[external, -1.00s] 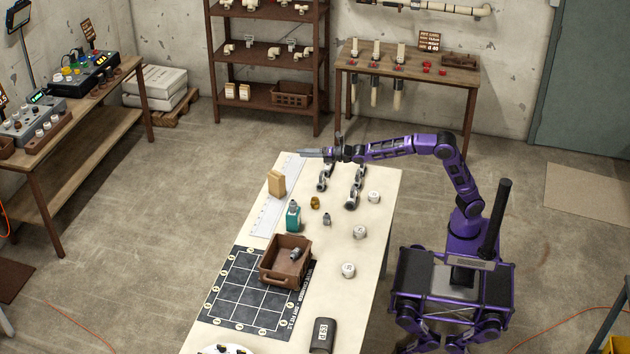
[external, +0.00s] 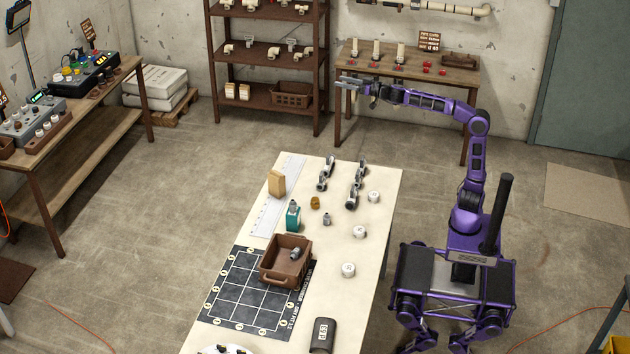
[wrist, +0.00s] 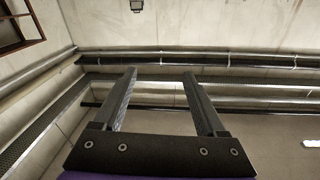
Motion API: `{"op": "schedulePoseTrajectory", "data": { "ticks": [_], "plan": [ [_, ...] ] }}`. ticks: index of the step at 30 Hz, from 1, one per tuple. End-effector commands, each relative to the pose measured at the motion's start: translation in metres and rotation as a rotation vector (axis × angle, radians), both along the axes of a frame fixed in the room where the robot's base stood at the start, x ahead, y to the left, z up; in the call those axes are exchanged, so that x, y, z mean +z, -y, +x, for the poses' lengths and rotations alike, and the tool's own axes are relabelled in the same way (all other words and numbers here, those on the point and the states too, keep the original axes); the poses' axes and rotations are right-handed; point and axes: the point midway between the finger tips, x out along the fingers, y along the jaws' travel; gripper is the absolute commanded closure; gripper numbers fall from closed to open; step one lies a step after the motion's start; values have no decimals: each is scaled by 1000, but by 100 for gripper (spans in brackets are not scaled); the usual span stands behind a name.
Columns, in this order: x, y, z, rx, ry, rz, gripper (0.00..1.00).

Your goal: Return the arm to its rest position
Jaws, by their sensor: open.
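My purple arm (external: 425,102) is raised and stretched to the left from my base, above the far end of the white table. My gripper (external: 340,82) is in the air, clear of the table, and in the external view it overlaps the rear workbench. In the wrist view my gripper (wrist: 160,75) shows two fingers spread apart with nothing between them. Behind the fingers are only the wall and pipes (wrist: 200,55).
The white table (external: 300,330) below holds a brown bin (external: 275,272) with a grey fitting, pipe assemblies (external: 356,184), a teal bottle (external: 293,217), a tan block (external: 277,184) and white caps (external: 348,269). A rear workbench (external: 455,78) and shelf rack (external: 213,60) stand behind.

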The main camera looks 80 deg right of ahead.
Motion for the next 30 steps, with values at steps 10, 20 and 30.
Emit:
{"op": "schedulePoseTrajectory", "data": {
  "ticks": [10,20,30],
  "plan": [
    [-12,136,-30,-143,38,427,26],
    [-38,74,-73,137,-7,460,26],
    [-135,-75,-190,482,-373,293,26]
  ]
}}
